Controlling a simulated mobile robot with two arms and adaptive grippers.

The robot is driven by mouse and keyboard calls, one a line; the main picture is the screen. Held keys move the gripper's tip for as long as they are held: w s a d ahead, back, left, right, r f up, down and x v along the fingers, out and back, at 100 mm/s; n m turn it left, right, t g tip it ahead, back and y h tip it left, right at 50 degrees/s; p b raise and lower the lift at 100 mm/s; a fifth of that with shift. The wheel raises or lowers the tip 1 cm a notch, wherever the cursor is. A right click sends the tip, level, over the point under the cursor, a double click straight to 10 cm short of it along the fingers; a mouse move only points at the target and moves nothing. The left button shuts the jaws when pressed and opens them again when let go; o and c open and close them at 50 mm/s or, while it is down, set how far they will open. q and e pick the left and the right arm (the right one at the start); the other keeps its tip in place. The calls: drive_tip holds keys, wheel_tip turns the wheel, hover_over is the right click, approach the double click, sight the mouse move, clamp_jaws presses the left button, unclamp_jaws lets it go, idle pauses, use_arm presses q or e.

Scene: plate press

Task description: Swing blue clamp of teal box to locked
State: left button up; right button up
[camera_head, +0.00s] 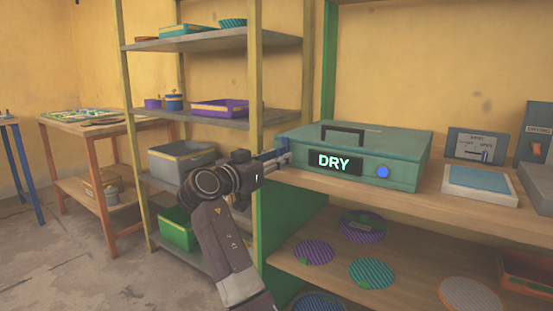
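The teal box (405,150) sits on the wooden shelf top, with a black handle on its lid, a "DRY" sign and a round blue knob (382,172) on its front. A small blue part (267,155), which looks like the blue clamp, shows at the box's left end. The clamp's position is not clear.
A white-and-blue pad (480,180) and a grey switch panel (476,146) stand right of the box. Striped discs (372,272) lie on the lower shelf. A yellow-post rack (255,80) with trays stands close behind my arm. Open floor is at the left.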

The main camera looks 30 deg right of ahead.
drive_tip(key=v, duration=1.2)
idle(0.3)
